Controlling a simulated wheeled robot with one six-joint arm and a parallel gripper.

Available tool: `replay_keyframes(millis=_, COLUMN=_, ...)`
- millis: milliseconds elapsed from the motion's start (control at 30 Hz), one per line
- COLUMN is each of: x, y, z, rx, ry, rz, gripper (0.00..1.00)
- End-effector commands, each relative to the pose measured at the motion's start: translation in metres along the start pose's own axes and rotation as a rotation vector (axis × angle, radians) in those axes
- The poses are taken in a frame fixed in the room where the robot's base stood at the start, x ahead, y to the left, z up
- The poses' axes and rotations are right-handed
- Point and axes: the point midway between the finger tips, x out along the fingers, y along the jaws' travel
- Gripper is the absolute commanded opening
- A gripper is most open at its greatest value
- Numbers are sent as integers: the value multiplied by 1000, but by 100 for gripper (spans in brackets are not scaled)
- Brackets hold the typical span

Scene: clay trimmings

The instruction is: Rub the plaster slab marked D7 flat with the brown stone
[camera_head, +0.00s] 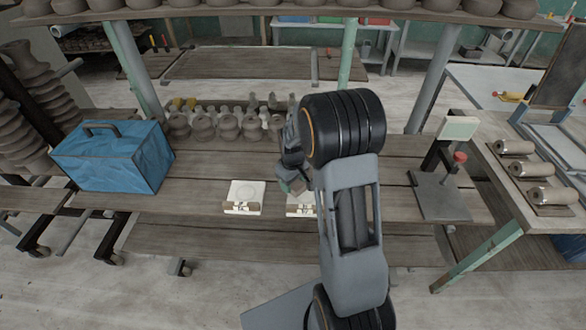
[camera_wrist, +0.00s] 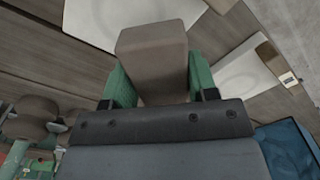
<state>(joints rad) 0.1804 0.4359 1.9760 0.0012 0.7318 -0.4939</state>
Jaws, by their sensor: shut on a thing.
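The brown stone (camera_wrist: 152,48) is a blunt block clamped between the green fingers of my gripper (camera_wrist: 157,70). In the head view my gripper (camera_head: 292,185) is low over the bench, at the right-hand white plaster slab (camera_head: 300,210). My arm hides much of this slab. It also shows behind the stone in the wrist view (camera_wrist: 90,20). I cannot tell whether the stone touches it. A second white slab (camera_head: 245,192) lies to its left; it also shows in the wrist view (camera_wrist: 238,75). Both have front labels, too small to read, so I cannot tell which is D7.
A blue box (camera_head: 110,158) with a handle stands at the bench's left. Several clay pots (camera_head: 228,125) line the back. A stand with a red knob (camera_head: 442,190) is at the right. Bare bench lies between the blue box and the left slab.

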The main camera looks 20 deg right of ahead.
Motion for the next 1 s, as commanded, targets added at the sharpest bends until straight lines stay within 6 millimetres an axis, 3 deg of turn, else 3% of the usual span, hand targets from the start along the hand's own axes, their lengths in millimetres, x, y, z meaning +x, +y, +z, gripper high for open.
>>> replay_keyframes(millis=433, x=-44, y=1, z=0, rx=1, ry=2, rz=1, gripper=23)
replay_keyframes(millis=1000, x=-47, y=0, z=-1, rx=-2, ry=2, rz=1, gripper=23)
